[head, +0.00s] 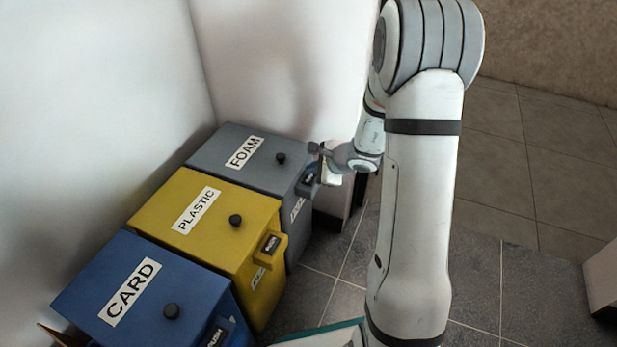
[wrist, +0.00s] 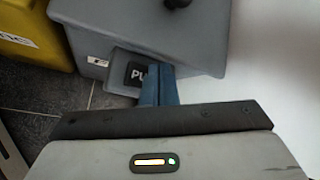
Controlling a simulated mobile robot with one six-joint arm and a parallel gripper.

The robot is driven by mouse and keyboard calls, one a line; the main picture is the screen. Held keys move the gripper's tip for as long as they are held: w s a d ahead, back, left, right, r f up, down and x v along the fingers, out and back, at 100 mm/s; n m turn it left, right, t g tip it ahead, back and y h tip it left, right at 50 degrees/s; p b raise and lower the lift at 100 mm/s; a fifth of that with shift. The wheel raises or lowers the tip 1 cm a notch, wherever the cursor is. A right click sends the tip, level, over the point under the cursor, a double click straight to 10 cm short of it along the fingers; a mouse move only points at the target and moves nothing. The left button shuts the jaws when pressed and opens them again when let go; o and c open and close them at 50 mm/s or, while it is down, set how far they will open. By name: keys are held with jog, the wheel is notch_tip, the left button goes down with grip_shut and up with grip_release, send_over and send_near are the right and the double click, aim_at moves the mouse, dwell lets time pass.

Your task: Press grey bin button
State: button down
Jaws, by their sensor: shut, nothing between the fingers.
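The grey bin (head: 215,150) is labelled FOAM and stands at the far end of the row in the head view; part of it also shows in the wrist view (wrist: 120,30). Its dark PUSH button (wrist: 138,74) sits on a small grey block jutting from the bin's front. My gripper (head: 313,168) is beside this block in the head view. In the wrist view its blue fingers (wrist: 160,76) are together, empty, and cover the right part of the button's lettering. I cannot tell whether the fingertips touch the button.
The yellow PLASTIC bin (head: 165,215) and blue CARD bin (head: 90,285) stand in a row nearer the camera, each with a black lid knob. White walls close in behind and to the left. Dark tiled floor (head: 480,275) is open to the right.

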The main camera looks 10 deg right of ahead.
aim_at(313, 179)
jog(key=shift+f, duration=0.2)
jog(key=shift+s+f+b, duration=0.1)
jog(key=shift+f+b, duration=0.2)
jog(key=shift+b, duration=0.45)
jog(key=shift+f+b, duration=0.3)
jog(key=shift+b, duration=0.2)
jog(key=shift+r, duration=0.1)
dwell(0.5)
jog(key=shift+r+p, duration=0.45)
jog(key=shift+r, duration=0.35)
jog(key=shift+r+p, duration=1.8)
jog(key=shift+r, duration=0.6)
